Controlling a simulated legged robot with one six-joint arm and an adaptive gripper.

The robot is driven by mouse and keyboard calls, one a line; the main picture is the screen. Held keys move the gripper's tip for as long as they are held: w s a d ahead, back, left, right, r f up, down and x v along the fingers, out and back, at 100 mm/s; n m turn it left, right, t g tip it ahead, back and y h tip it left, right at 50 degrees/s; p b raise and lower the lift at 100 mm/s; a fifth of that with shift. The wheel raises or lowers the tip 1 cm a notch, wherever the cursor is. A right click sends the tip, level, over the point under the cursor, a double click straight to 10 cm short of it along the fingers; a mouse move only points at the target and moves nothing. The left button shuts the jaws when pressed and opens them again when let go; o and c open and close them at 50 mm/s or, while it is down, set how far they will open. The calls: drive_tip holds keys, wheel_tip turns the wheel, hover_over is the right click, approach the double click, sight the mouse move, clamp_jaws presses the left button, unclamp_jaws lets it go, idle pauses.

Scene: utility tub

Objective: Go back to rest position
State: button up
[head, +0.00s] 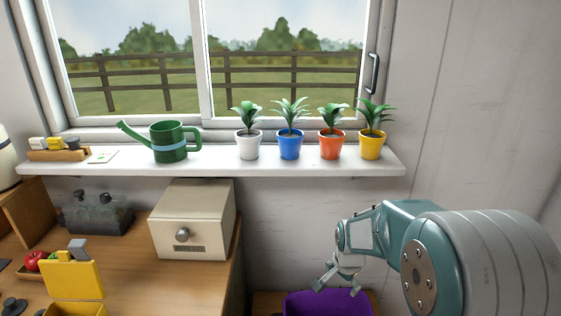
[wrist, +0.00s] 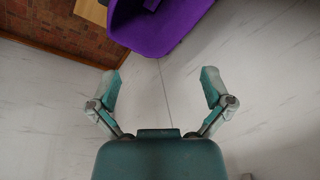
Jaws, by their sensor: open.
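My gripper (head: 337,284) is at the lower right in the head view, in front of the wall and just above a purple tub (head: 328,303). In the wrist view my gripper (wrist: 160,92) shows two fingers spread wide with nothing between them. The purple tub (wrist: 170,38) is also at the top of the wrist view, beyond the fingertips and apart from them. Its inside is mostly out of view.
A windowsill (head: 215,161) holds a green watering can (head: 170,142) and several potted plants (head: 290,143). Left of my arm, a wooden counter (head: 130,262) carries a beige box (head: 194,222) and an open yellow box (head: 75,282). Bare wall lies behind my arm.

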drive_tip(key=s+r+n+t, duration=0.1)
drive_tip(key=s+r+n, duration=0.4)
drive_tip(key=s+r, duration=0.3)
drive_tip(key=s+r+n+t, duration=0.2)
drive_tip(key=s+r+n, duration=0.2)
drive_tip(key=s+r, duration=0.5)
drive_tip(key=s, duration=0.8)
drive_tip(key=shift+r+n, duration=0.15)
drive_tip(key=shift+n, duration=0.25)
